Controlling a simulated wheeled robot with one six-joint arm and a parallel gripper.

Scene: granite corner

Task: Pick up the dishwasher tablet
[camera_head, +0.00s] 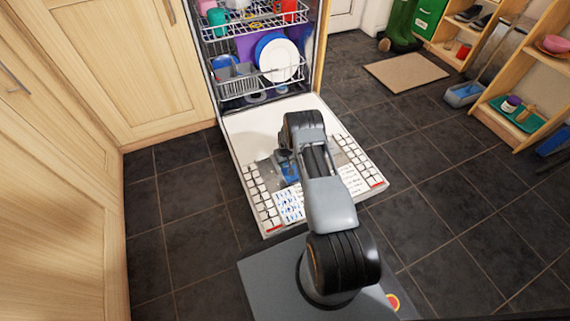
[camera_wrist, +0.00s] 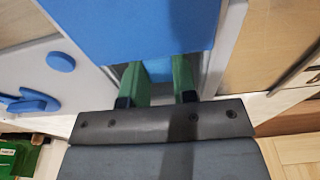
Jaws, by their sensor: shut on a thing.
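My gripper (camera_wrist: 159,75) shows in the wrist view with two green fingers close together. The fingers are shut on a small blue piece, which I take to be the dishwasher tablet (camera_wrist: 158,70). A large flat blue surface fills the top of that view just beyond the fingertips; I cannot tell whether it is part of the same thing. In the head view my gripper (camera_head: 284,158) is low over the open dishwasher door (camera_head: 236,128), beside a grey panel with a blue patch (camera_head: 290,170). My arm hides part of the door there.
The dishwasher racks (camera_head: 240,80) behind hold dishes, including a white plate (camera_head: 279,60). Wooden cabinets (camera_head: 95,65) stand at the left. A beige mat (camera_head: 405,71), green boots (camera_head: 400,25) and a wooden shelf (camera_head: 541,95) are at the right. Dark tiled floor is clear around the door.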

